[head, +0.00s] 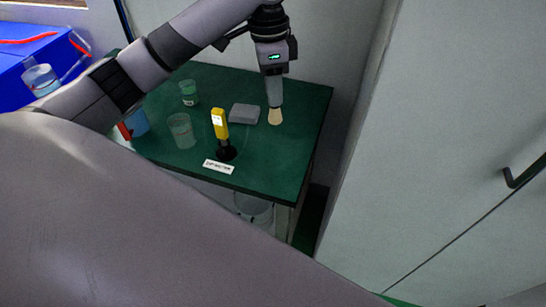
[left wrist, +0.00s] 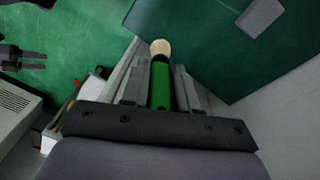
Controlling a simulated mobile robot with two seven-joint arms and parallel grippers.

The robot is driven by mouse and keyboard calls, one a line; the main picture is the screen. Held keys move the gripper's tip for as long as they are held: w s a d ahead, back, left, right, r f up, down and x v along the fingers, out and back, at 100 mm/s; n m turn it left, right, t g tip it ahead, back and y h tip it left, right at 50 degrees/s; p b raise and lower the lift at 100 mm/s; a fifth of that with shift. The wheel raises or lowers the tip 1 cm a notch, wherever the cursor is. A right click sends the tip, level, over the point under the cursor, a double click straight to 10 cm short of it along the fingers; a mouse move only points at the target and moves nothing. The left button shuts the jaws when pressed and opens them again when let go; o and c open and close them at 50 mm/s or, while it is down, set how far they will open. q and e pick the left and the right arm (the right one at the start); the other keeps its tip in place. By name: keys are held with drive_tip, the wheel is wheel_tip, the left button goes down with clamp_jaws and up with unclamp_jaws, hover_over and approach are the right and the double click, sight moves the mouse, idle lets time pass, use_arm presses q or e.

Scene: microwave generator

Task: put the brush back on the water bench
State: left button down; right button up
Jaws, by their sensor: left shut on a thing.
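My left gripper (head: 274,82) is shut on the brush, which hangs bristles down in front of the bench top in the head view. The brush's pale bristles (head: 275,117) show below the fingers. In the left wrist view the brush's green handle (left wrist: 161,86) sits between the fingers of my left gripper (left wrist: 162,72). The water bench (head: 305,125) has a dark green top, which also shows in the left wrist view (left wrist: 205,55). I cannot tell the gap between bristles and bench. A dark two-pronged part at the left wrist view's left edge may be my right gripper; its opening is unclear.
A grey block (head: 244,114), a yellow device (head: 220,124) on a black stand, clear beakers (head: 181,130) and a white label (head: 218,166) are on the bench. The bench's right side is bare. A white cabinet (head: 450,130) stands to the right.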

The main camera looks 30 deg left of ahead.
use_arm(q)
drive_tip(key=shift+m, duration=0.4)
drive_tip(key=f, duration=0.6)
drive_tip(key=a+f, duration=0.1)
drive_tip(key=f, duration=0.4)
drive_tip(key=a+f, duration=0.1)
drive_tip(key=f, duration=0.5)
drive_tip(key=shift+s+a+f+b, duration=0.1)
drive_tip(key=shift+a+f+b, duration=0.1)
drive_tip(key=shift+f+b, duration=0.15)
drive_tip(key=c, duration=0.9)
unclamp_jaws()
drive_tip(key=shift+o, duration=0.2)
wheel_tip(320, 180, up, 12)
drive_tip(key=shift+a, duration=0.15)
drive_tip(key=shift+s, duration=0.15)
